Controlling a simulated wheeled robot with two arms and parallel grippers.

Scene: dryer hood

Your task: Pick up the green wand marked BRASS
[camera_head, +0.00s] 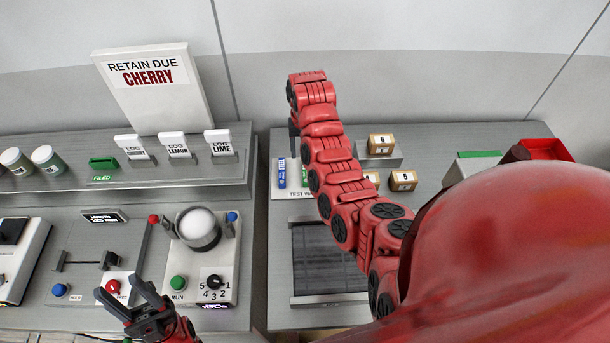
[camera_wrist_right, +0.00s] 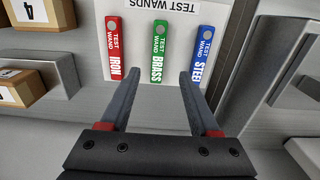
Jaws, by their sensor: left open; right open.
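The green wand marked BRASS (camera_wrist_right: 160,52) lies on a white TEST WANDS board (camera_wrist_right: 140,40), between a red wand marked IRON (camera_wrist_right: 115,50) and a blue wand marked STEEL (camera_wrist_right: 203,52). My right gripper (camera_wrist_right: 160,80) is open and empty, its fingertips on either side of the green wand's lower end in the right wrist view. I cannot tell its height above the board. In the head view, my right arm hides most of the board, and only slivers of the green wand (camera_head: 304,176) show beside the blue one. My left gripper (camera_head: 134,292) is open and empty at the lower left.
Numbered wooden blocks (camera_head: 403,180) stand right of the board. A dark grille panel (camera_head: 305,265) lies below it. Left of it is a console with a white ball (camera_head: 198,222), knobs and buttons, near my left gripper. A raised shelf (camera_head: 60,190) holds jars and LOG cards.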

